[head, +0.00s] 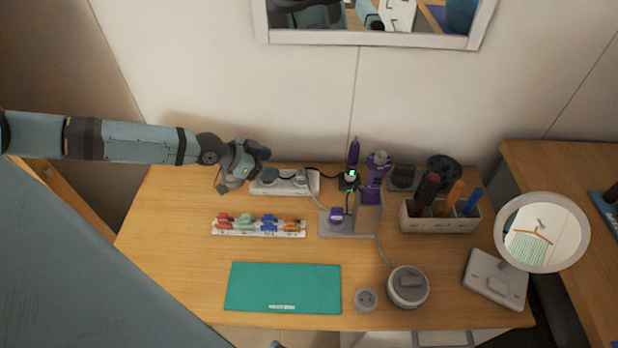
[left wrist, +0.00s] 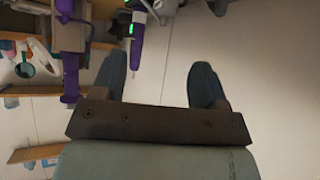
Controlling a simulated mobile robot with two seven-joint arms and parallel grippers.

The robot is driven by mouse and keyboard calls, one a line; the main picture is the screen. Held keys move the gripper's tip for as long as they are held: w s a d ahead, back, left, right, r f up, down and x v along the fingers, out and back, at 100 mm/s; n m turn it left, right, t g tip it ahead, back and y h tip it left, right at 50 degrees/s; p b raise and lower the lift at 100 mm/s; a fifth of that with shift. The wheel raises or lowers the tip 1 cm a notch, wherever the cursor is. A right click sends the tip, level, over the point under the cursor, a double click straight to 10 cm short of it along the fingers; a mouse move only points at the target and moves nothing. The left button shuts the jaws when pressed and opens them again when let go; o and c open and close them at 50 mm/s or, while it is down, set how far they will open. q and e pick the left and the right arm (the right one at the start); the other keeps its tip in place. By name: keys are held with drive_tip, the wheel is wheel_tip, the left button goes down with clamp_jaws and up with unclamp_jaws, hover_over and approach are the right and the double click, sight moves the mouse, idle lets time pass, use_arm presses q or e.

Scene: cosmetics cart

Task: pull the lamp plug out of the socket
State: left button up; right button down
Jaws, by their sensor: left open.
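A white power strip (head: 312,185) lies at the back left of the table, against the wall. Grey plugs (head: 299,178) sit in it, with a black cable and a grey cable running right. I cannot tell for certain which plug belongs to the lamp. The round mirror lamp (head: 505,232) stands at the right on a white base. My left gripper (head: 246,170) is just left of the strip and partly hides its left end. In the left wrist view its fingers (left wrist: 160,75) are apart with only wall between them. My right gripper is not in view.
A purple tool on a grey stand (head: 340,228) is right of the strip. A rack of small coloured pieces (head: 258,232) lies in front, then a green mat (head: 282,288). A round grey pot (head: 408,285) and a tool box (head: 440,222) stand further right. The wall is close behind.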

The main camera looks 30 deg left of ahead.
sight(306, 169)
use_arm(q)
drive_tip(key=x, duration=0.8)
drive_tip(key=shift+w+f, duration=0.1)
drive_tip(key=shift+w, duration=0.05)
drive_tip(key=x, duration=0.5)
drive_tip(key=shift+w+p, duration=0.35)
drive_tip(key=c, duration=1)
